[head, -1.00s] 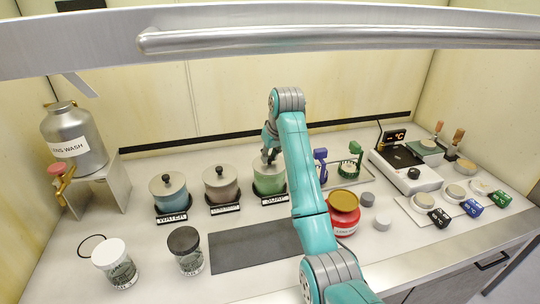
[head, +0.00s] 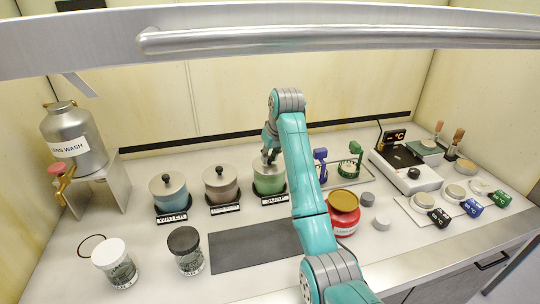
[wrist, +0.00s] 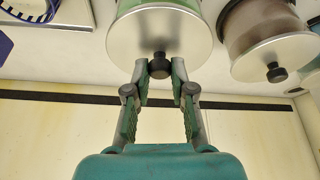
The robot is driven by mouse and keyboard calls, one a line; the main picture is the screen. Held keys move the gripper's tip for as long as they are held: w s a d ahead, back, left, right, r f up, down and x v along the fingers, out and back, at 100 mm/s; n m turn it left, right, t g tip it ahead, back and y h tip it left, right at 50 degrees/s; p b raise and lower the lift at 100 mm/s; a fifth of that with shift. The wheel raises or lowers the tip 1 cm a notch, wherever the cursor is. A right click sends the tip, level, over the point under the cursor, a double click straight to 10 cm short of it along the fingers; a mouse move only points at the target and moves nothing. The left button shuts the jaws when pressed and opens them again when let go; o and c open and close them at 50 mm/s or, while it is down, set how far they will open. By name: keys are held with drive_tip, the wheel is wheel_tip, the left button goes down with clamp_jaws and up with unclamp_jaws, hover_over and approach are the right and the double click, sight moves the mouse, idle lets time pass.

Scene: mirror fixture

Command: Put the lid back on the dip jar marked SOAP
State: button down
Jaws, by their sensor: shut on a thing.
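The SOAP jar (head: 270,184) is a clear jar with green contents, standing behind its SOAP label (head: 274,200) in the row of dip jars. Its grey disc lid (wrist: 158,35) lies over the jar mouth in the wrist view and looks level on it. My gripper (wrist: 160,68) is shut on the lid's black knob, with one finger on each side. In the head view my gripper (head: 270,155) is directly above this jar, and my arm hides part of its right side. Whether the lid is fully seated is hard to tell.
The WATER jar (head: 169,195) and a brown jar (head: 221,186), both lidded, stand to the left. A red tub (head: 343,218) stands close to the right of my arm. A dark mat (head: 250,252) lies in front. A metal bar (head: 330,38) crosses the top.

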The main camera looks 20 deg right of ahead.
idle(0.8)
drive_tip(key=shift+c, duration=2.1)
unclamp_jaws()
drive_tip(key=shift+r, duration=3.45)
clamp_jaws()
drive_tip(key=shift+f, duration=0.55)
